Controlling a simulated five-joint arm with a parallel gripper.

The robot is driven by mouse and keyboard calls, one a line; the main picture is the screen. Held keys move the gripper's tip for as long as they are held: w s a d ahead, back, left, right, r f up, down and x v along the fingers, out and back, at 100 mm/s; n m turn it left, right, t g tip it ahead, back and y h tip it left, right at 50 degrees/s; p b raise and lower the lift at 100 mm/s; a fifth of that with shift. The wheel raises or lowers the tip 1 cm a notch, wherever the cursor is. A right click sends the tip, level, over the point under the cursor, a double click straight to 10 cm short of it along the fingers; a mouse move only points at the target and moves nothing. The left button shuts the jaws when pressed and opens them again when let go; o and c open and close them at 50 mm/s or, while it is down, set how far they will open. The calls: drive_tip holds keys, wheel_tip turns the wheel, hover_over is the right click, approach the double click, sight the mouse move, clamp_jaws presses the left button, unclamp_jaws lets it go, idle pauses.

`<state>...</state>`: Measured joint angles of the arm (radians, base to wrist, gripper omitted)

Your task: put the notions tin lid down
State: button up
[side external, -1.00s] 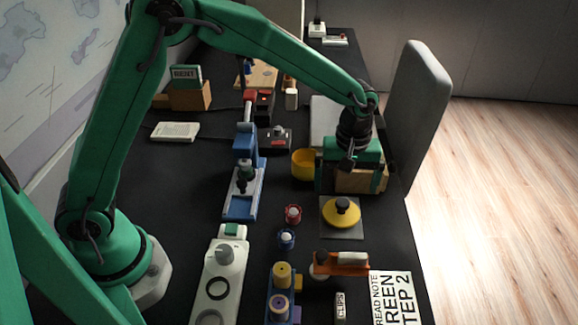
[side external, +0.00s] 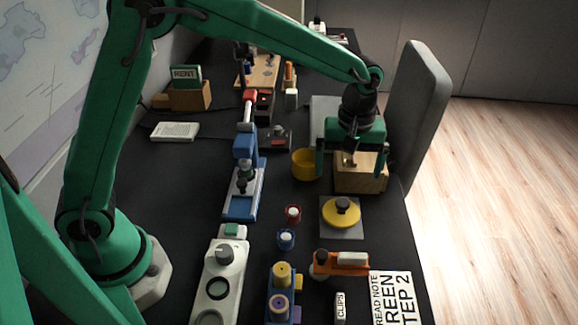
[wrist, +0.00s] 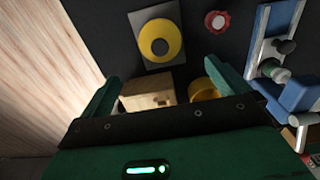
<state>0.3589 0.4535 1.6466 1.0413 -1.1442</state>
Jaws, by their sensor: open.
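A round yellow lid with a black knob (side external: 341,215) lies flat on a grey square pad (side external: 328,232). The lid also shows in the wrist view (wrist: 154,52). A yellow open tin (side external: 303,166) stands behind it to the left, beside a wooden box (side external: 362,183). My gripper (side external: 350,170) is open and empty, fingers pointing down, above and around the wooden box. In the wrist view, the box (wrist: 143,93) shows between its fingers and the tin (wrist: 203,90) is partly hidden by one finger. The lid is clear of the fingers.
A red spool (side external: 292,214) and a blue spool (side external: 286,238) stand left of the pad. An orange tool (side external: 325,264) lies in front. A blue stand (side external: 241,190) is farther left. A grey chair back (side external: 417,110) rises at the right table edge.

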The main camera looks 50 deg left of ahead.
drive_tip(key=shift+r, duration=0.1)
drive_tip(key=s+a+r+m+t, duration=0.3)
drive_tip(key=s+a+r+m, duration=0.1)
drive_tip(key=s+a+r, duration=0.55)
drive_tip(key=s+a+r+m+t, duration=0.1)
drive_tip(key=s+a+m, duration=0.1)
drive_tip(key=s, duration=0.4)
drive_tip(key=s+a+m+t, duration=0.1)
drive_tip(key=s+a+m, duration=0.2)
drive_tip(key=s+a, duration=0.2)
drive_tip(key=shift+s+a+r+t, duration=0.25)
drive_tip(key=shift+s+r+t, duration=0.1)
drive_tip(key=shift+s, duration=0.85)
